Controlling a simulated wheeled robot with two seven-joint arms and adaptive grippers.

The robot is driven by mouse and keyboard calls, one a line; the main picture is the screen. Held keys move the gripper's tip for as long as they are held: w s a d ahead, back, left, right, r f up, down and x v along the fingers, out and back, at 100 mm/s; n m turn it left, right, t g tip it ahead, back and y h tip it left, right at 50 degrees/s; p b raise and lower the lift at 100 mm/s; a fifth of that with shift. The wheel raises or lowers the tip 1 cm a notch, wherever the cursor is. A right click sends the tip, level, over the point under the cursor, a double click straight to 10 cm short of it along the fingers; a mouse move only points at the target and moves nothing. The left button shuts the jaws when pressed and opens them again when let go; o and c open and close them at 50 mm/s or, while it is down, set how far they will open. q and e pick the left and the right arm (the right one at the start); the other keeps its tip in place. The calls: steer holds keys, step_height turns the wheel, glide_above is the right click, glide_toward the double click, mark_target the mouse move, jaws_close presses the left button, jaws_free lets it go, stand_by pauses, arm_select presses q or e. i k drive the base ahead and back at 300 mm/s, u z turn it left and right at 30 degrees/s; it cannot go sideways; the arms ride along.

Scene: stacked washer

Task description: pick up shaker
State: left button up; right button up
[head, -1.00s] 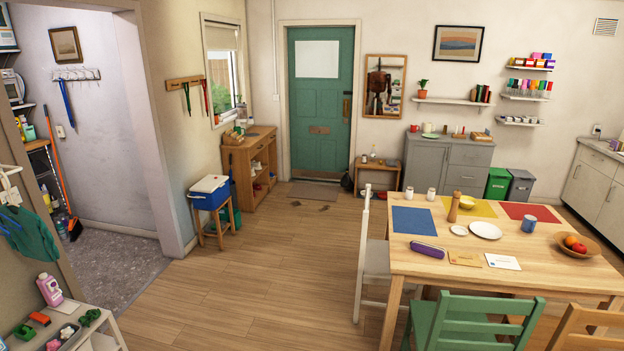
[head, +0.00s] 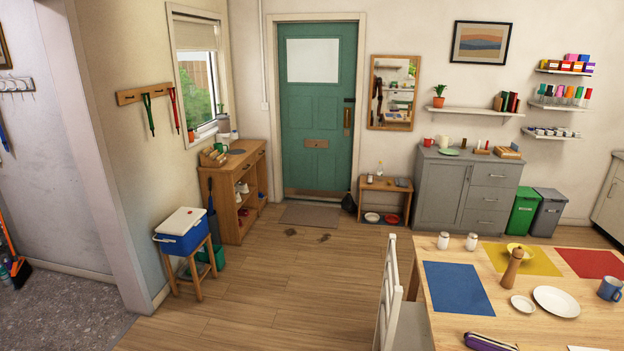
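Two small white shakers stand upright side by side near the far left edge of the wooden dining table (head: 436,328). One is the left shaker (head: 443,241), the other is the right shaker (head: 471,242). A brown wooden pepper mill (head: 513,268) stands to their right, nearer to me. Neither of my grippers is in view, and nothing is seen holding a shaker.
A white chair (head: 390,300) stands at the table's left side. A blue mat (head: 458,288), white plate (head: 556,302) and blue mug (head: 610,289) are on the table. The wooden floor (head: 290,290) left of the chair is clear. A blue-and-white cooler (head: 182,232) sits on a stool.

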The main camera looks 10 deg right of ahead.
mark_target(443, 240)
steer(key=i, duration=3.85)
steer(key=z, duration=0.95)
steer(key=i, duration=2.65)
steer(key=z, duration=1.3)
steer(key=i, duration=2.35)
steer(key=z, duration=0.8)
